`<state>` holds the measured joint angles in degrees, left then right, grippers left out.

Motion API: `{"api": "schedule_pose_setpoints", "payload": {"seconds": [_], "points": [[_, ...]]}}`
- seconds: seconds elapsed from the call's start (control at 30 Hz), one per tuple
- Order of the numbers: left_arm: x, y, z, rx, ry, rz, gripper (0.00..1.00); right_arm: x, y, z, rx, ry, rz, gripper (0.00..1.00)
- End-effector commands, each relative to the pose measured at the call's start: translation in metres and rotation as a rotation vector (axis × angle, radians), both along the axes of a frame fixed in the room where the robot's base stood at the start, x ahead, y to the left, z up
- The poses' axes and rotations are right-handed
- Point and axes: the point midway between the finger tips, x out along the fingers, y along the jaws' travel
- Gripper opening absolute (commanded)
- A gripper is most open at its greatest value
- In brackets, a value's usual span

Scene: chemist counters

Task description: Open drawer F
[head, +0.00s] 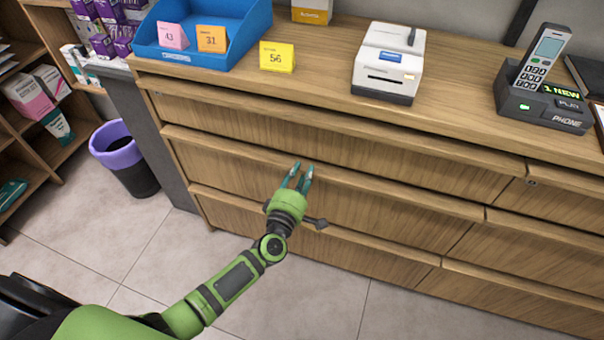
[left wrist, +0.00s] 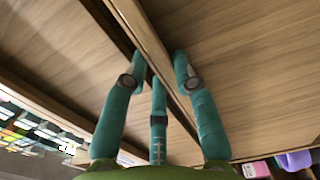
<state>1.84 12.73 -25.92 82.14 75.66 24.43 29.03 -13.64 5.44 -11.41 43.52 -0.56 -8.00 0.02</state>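The wooden counter has several drawers with long lip edges; no letter is readable, so I cannot tell which is drawer F. My left gripper (head: 298,176) is at the lip of the second-row drawer (head: 225,172) on the left side of the counter. Its teal fingers are parted. In the left wrist view the fingers (left wrist: 160,62) lie on both sides of a wooden lip (left wrist: 150,45); whether they touch it is unclear. The drawers look closed. My right gripper is not in view.
On the countertop are a blue tray (head: 240,15) with cards, a yellow card (head: 277,57), a white printer-like device (head: 388,62) and a phone (head: 545,90). A purple-rimmed bin (head: 125,160) stands left of the counter. The tiled floor in front is clear.

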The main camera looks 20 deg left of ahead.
Motion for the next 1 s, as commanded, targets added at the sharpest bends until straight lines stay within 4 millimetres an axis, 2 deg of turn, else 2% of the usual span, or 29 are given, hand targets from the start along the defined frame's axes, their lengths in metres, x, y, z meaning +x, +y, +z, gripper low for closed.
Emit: {"api": "schedule_pose_setpoints", "payload": {"seconds": [0.27, 0.47, 0.67, 1.0], "points": [[-0.001, 0.000, 0.000, 0.000, 0.001, -0.001, 0.00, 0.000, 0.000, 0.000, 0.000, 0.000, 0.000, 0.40], [-0.018, 0.000, 0.000, -0.001, 0.005, -0.001, 0.00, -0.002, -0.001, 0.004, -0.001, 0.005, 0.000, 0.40], [-0.057, 0.002, 0.000, 0.000, 0.008, -0.002, 0.00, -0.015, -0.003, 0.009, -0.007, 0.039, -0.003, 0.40], [-0.148, 0.005, -0.001, -0.001, 0.009, -0.003, 0.00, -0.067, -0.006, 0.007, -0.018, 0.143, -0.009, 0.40]]}}
